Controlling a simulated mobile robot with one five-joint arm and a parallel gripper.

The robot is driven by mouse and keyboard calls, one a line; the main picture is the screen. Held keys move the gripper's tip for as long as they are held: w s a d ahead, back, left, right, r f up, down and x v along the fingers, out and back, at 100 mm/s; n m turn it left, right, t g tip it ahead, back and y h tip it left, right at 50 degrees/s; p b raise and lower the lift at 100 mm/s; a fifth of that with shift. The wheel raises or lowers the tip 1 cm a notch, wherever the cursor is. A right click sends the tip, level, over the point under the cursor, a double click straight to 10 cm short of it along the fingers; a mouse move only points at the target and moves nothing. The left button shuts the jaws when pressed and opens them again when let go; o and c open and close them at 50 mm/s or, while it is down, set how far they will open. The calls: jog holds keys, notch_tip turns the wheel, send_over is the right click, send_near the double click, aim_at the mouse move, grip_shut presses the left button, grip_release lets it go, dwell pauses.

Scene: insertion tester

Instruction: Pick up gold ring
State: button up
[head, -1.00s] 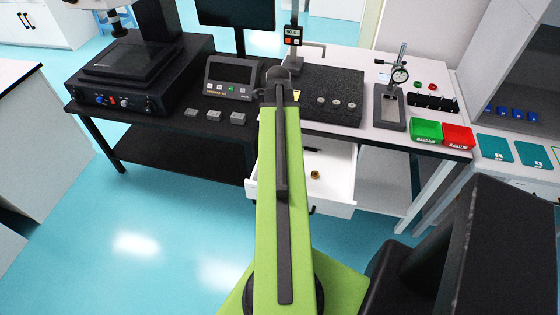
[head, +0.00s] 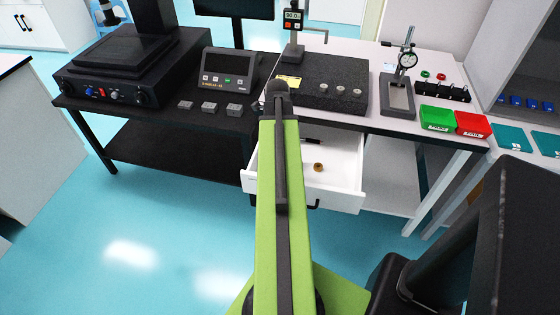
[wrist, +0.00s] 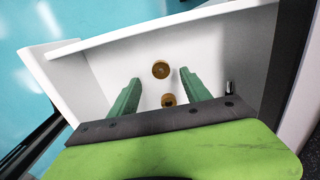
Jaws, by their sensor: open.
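A round gold ring (head: 318,167) lies in an open white drawer (head: 345,190) under the bench. In the wrist view, a gold ring (wrist: 160,69) with a darker centre lies on the drawer floor, between and slightly beyond my fingertips. A second gold round piece (wrist: 168,100) lies nearer the palm, partly hidden by the gripper's dark bar. I cannot tell which of the two shows in the head view. My gripper (wrist: 160,77) has two green fingers, open and apart, with nothing held. In the head view my green arm hides the gripper and the drawer's left part.
The drawer's white walls surround the gold pieces. A small dark item (wrist: 229,88) lies by the drawer's right side in the wrist view. Above stands the bench with a black granite plate (head: 300,90), a green bin (head: 438,118) and a red bin (head: 472,124).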

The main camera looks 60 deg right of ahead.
notch_tip(320, 180, down, 5)
jog(key=b, duration=0.5)
jog(key=shift+d+f, duration=0.15)
jog(key=shift+c, duration=0.2)
jog(key=shift+r, duration=0.2)
grip_shut()
